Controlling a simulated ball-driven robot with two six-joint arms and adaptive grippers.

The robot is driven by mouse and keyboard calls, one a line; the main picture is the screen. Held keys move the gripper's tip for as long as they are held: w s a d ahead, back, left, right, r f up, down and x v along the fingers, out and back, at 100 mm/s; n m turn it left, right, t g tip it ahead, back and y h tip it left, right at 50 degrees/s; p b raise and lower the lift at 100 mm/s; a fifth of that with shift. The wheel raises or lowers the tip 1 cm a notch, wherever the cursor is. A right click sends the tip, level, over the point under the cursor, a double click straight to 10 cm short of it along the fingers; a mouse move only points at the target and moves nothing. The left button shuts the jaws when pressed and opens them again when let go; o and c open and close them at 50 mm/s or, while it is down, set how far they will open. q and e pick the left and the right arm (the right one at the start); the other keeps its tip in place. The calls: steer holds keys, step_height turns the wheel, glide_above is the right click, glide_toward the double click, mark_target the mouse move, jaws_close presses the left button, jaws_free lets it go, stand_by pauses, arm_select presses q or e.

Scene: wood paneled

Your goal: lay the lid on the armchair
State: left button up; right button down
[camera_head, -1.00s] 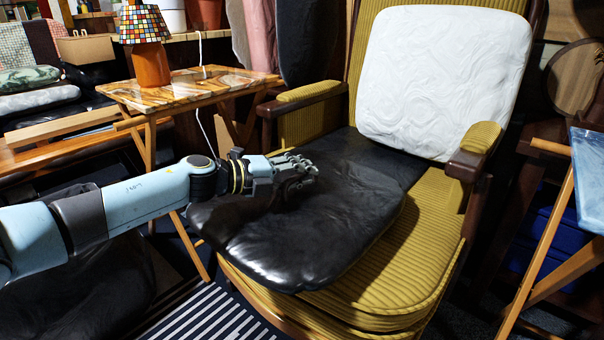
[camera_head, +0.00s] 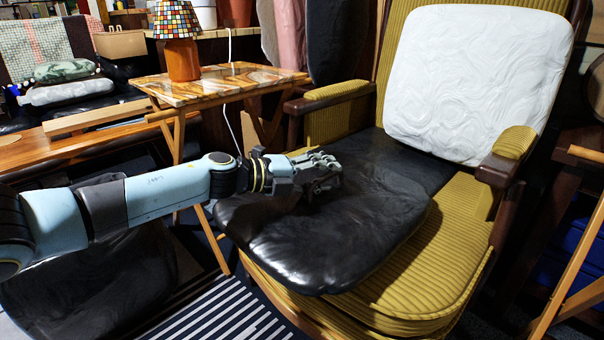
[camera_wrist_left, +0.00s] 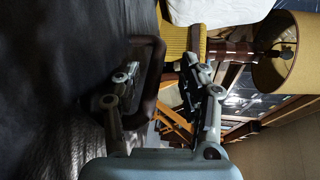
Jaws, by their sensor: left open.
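The armchair (camera_head: 425,255) is covered in yellow ribbed cloth and has dark wooden arms. A black leathery cushion (camera_head: 290,245) lies on its seat. My left gripper (camera_head: 332,170) is open just over the cushion. In the left wrist view, the open fingers (camera_wrist_left: 163,82) show with a dark brown, round-cornered piece (camera_wrist_left: 152,92) by the left finger. It looks like the lid, close to the black surface, but I cannot be sure. The fingers do not close on it. In the head view I cannot make out the lid against the dark cushion. My right gripper is out of view.
A white pillow (camera_head: 475,85) leans on the chair's back. A small wooden table (camera_head: 220,85) with a mosaic lamp (camera_head: 180,40) stands behind my left arm. The chair's near armrest (camera_head: 510,150) rises at the right. The cushion's front is clear.

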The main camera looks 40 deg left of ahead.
arm_select(q)
steer(key=v, duration=1.1)
steer(key=shift+w+r, duration=0.1)
